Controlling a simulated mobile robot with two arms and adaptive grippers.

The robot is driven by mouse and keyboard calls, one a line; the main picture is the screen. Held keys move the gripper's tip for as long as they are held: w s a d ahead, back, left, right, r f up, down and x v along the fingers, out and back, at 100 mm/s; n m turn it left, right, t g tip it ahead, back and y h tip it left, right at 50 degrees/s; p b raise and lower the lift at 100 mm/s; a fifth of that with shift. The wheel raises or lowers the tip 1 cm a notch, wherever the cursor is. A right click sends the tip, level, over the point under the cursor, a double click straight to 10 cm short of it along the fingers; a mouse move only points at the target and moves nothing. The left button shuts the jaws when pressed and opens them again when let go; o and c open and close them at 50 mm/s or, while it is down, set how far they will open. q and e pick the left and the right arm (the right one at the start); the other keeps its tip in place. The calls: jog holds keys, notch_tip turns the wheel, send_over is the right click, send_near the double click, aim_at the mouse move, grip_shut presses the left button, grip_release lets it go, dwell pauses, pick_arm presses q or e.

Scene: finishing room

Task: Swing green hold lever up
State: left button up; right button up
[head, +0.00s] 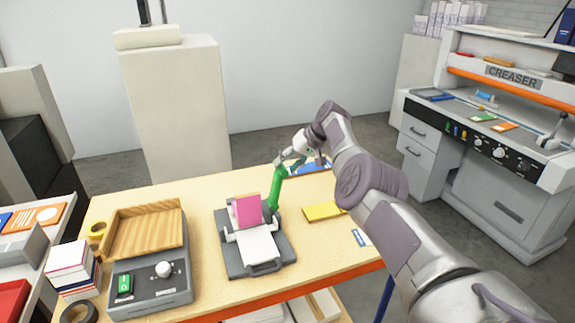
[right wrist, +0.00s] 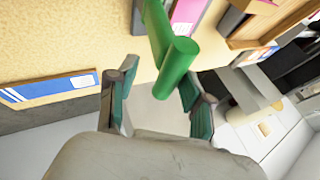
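The green hold lever (head: 274,189) stands steeply upward from the right side of a grey desktop device (head: 283,246). A pink sheet (head: 246,210) stands in the device and a white sheet (head: 257,245) lies on its front. My right gripper (head: 290,161) is at the lever's upper end. In the right wrist view, its two teal-padded fingers (right wrist: 160,88) are spread wide. The lever's round end (right wrist: 178,62) shows between and just beyond them, nearer the right finger; whether they touch is unclear. My left gripper is not in view.
On the table are a yellow pad (head: 324,211), a blue-edged booklet (head: 310,168), a wooden tray on a grey machine (head: 146,232) and a book stack (head: 72,268). The creaser (head: 500,130) stands apart at right. Bare tabletop lies around the device.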

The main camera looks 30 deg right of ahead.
jog(key=shift+r, duration=0.1)
jog(key=v, duration=1.2)
dwell(0.4)
